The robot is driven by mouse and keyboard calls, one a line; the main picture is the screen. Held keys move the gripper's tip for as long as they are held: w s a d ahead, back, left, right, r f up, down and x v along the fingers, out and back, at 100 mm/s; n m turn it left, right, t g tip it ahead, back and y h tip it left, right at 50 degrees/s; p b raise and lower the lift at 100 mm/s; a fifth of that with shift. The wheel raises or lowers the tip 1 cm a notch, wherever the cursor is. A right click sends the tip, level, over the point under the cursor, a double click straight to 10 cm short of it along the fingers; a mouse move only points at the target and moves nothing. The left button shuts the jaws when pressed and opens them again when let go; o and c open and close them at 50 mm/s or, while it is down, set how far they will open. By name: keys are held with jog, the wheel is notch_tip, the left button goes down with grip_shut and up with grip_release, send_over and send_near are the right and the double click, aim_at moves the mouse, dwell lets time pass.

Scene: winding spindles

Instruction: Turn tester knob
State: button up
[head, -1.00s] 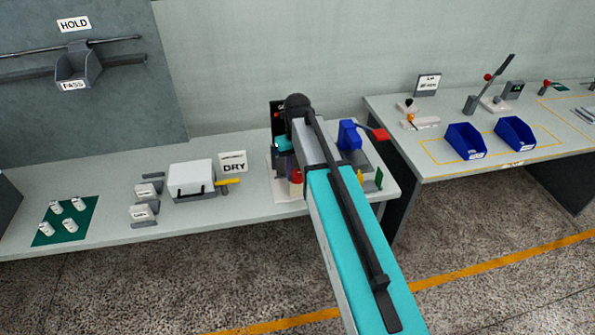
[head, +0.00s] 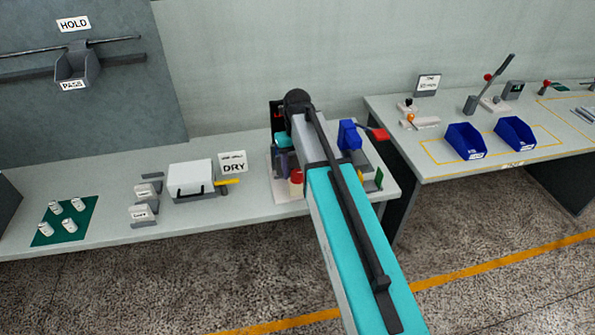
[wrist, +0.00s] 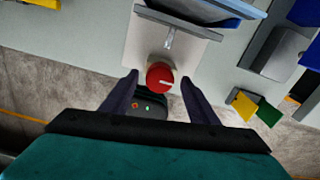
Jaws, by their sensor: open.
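The tester knob (wrist: 160,77) is a round red knob with a white mark, on a pale plate (wrist: 140,45) in the wrist view. In the head view the red knob (head: 297,177) shows just left of my arm. My gripper (wrist: 159,85) is open in the wrist view, with one dark finger on each side of the knob. Gaps show between the fingers and the knob, and I cannot tell the height between them. In the head view my arm covers much of the tester, and the fingertips are hard to make out.
A blue part with a red handle (head: 379,134) stands right of my arm. Yellow and green flags (wrist: 254,107) are right of the gripper. A white box (head: 191,178), a DRY sign (head: 233,163) and a green mat (head: 64,222) with several white spools are to the left.

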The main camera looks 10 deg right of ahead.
aim_at(297, 172)
notch_tip(297, 172, up, 13)
jog(key=b, duration=0.2)
jog(key=shift+f+b, duration=0.2)
jog(key=shift+b, duration=0.2)
dwell(0.6)
